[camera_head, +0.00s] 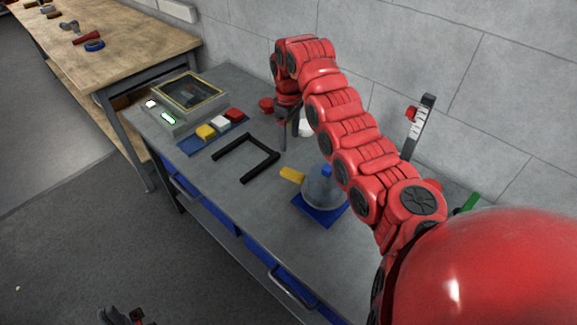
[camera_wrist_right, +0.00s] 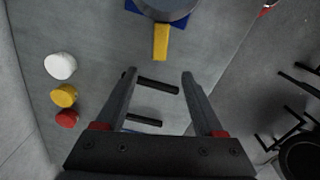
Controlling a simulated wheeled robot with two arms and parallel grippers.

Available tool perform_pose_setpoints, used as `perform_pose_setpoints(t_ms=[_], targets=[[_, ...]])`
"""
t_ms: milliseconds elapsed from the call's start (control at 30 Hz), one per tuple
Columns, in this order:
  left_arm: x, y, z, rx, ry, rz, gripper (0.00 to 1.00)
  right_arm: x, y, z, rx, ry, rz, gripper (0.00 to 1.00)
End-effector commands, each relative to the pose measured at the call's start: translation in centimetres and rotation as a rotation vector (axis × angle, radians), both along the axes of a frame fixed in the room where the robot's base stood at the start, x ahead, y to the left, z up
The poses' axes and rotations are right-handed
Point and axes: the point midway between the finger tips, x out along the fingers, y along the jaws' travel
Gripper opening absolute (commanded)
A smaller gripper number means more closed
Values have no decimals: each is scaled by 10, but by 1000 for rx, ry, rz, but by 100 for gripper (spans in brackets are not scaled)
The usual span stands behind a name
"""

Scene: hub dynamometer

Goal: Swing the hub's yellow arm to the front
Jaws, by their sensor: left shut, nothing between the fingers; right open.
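The hub (camera_head: 324,194) is a grey dome on a blue base plate (camera_head: 318,212) on the workbench. Its yellow arm (camera_head: 291,175) points left in the head view. In the right wrist view the yellow arm (camera_wrist_right: 161,42) points from the hub (camera_wrist_right: 165,10) toward my gripper. My right gripper (camera_wrist_right: 158,75) is open and empty, with its fingertips short of the yellow arm's tip and apart from it. In the head view it hangs above the bench, left of and behind the hub. My left gripper (camera_head: 124,318) is shut and empty at the bottom edge, off the bench.
A black bracket (camera_head: 245,157) lies left of the hub. Behind it are a console (camera_head: 178,103) and coloured blocks (camera_head: 220,124). White (camera_wrist_right: 60,65), yellow (camera_wrist_right: 64,95) and red (camera_wrist_right: 67,119) round pieces stand near the wall. A scaled post (camera_head: 420,125) stands behind my right arm.

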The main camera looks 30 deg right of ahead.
Motion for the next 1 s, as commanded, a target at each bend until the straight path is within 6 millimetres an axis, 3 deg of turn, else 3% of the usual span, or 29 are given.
perform_pose_setpoints(t_ms=[400, 600, 767, 1000], targets=[[0, 0, 27, 0, 0, 0, 0, -2, 1, -88, 2, 7, 0, 70], [0, 0, 34, 0, 0, 0, 0, -1, 1, -122, -1, 5, 1, 70], [0, 0, 36, 0, 0, 0, 0, -1, 0, -134, 0, 4, -1, 70], [0, 0, 35, 0, 0, 0, 0, -1, 0, -136, 0, 2, -1, 70]])
